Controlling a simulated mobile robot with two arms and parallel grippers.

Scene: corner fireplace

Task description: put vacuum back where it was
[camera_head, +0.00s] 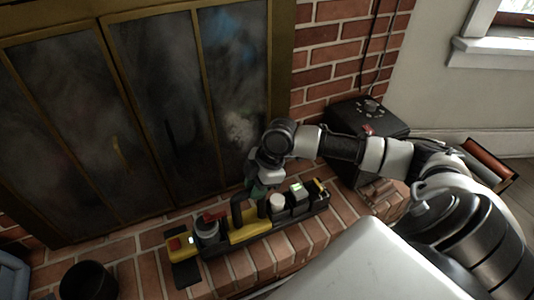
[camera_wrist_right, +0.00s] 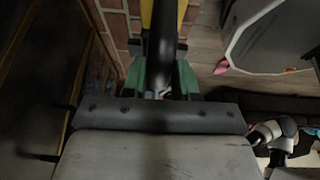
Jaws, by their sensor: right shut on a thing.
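The vacuum (camera_head: 247,233), a long yellow and black machine with a black upright handle, lies on the brick hearth in front of the fireplace doors. My right gripper (camera_head: 258,190) reaches down to its handle from above and is shut on it. In the right wrist view, the green fingers (camera_wrist_right: 160,78) sit on both sides of the black handle (camera_wrist_right: 162,40), with yellow beyond it. The fingers hide part of the handle. My left gripper is not in view.
The brass-framed fireplace doors (camera_head: 120,110) stand right behind the hearth (camera_head: 290,245). A black box (camera_head: 368,120) with knobs stands at the right by the brick wall. A dark round pot (camera_head: 88,280) is at the lower left, with a blue object (camera_head: 12,272) left of it.

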